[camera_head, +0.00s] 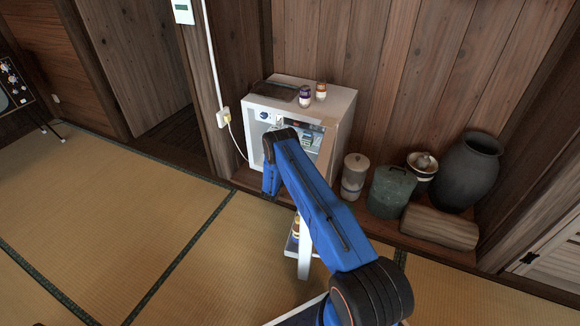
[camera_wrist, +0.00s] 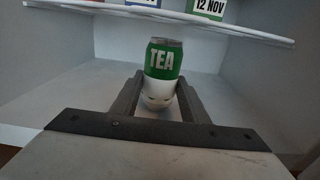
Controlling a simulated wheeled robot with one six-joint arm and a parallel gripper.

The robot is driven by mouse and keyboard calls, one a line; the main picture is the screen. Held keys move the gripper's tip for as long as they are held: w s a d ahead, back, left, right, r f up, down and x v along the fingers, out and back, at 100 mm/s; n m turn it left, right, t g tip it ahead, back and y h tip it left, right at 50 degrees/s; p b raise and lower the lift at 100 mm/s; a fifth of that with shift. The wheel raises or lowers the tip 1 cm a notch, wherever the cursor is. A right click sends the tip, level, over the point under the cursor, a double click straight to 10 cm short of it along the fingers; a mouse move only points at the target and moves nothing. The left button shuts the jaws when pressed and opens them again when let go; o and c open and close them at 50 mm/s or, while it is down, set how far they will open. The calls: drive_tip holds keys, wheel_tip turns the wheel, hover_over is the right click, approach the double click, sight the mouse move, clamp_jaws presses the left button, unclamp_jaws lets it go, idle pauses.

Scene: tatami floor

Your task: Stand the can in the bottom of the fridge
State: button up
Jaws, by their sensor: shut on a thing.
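The can (camera_wrist: 163,62) is green and white with "TEA" on it, and it appears upright in the wrist view. My gripper (camera_wrist: 161,88) is shut on its lower part, with one dark finger on each side. The can is inside the white fridge (camera_head: 338,99), below a white shelf (camera_wrist: 160,12). I cannot tell whether its base touches the fridge floor. In the head view my blue arm reaches to the fridge front and hides part of the opening; the can is not clearly seen there.
Boxes, one marked "12 NOV" (camera_wrist: 209,8), stand on the shelf above the can. A dark tray (camera_head: 277,91) and two small jars (camera_head: 305,96) are on top of the fridge. A white canister (camera_head: 354,177) and green pot (camera_head: 390,190) stand to its right. Tatami is clear at left.

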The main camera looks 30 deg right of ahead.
drive_tip(key=shift+x, duration=1.15)
drive_tip(key=shift+f, duration=0.25)
drive_tip(key=o, duration=1.3)
